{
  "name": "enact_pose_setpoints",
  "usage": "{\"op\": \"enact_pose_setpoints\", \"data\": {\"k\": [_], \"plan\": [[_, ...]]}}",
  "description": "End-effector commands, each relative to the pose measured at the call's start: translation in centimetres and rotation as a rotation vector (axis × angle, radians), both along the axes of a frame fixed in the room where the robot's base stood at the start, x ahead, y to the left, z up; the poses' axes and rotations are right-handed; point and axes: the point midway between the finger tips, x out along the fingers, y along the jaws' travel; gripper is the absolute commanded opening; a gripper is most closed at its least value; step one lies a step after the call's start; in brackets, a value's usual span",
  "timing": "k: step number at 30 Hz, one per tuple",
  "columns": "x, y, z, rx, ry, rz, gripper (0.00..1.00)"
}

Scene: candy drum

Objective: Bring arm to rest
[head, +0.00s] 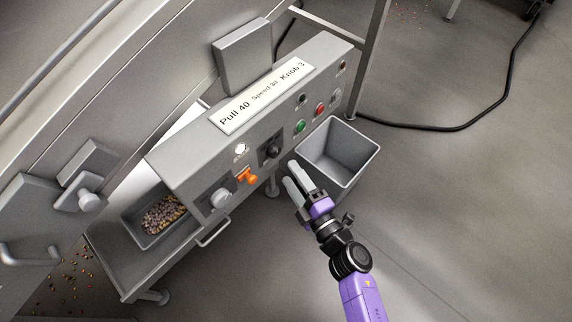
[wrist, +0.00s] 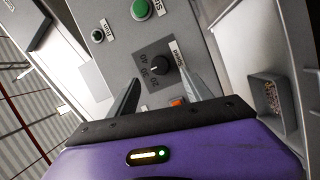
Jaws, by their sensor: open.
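My gripper (head: 298,188) is at the end of my purple and black arm, in front of the grey control panel (head: 180,160). Its two grey fingers are apart with nothing between them. In the wrist view the fingers of my gripper (wrist: 163,92) point at the panel face, with the black speed knob (wrist: 160,66) beyond and between them. The same speed knob (head: 271,149) shows in the head view, left of and above the fingertips. I cannot tell how far the fingertips are from the panel.
An empty grey bin (head: 362,160) stands right of my gripper. A tray of candy (head: 136,226) sits at lower left. The panel also carries an orange switch (head: 247,177), a green button (head: 299,127) and a red button (head: 320,109). Open floor (head: 460,220) lies to the right.

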Motion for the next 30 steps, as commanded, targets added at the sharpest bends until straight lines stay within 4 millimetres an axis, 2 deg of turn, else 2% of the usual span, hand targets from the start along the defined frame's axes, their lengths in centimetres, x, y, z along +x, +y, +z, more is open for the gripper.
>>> {"op": "enact_pose_setpoints", "data": {"k": [5, 23, 27, 30], "plan": [[-0.6, -0.4, 0.0, -0.001, -0.001, 0.001, 0.58], [-0.2, -0.7, 0.1, 0.041, 0.027, -0.017, 0.58], [0.6, -2.0, 3.6, 0.173, 0.033, -0.065, 0.58], [-1.0, -4.0, 5.8, 0.322, 0.075, -0.120, 0.58]]}}
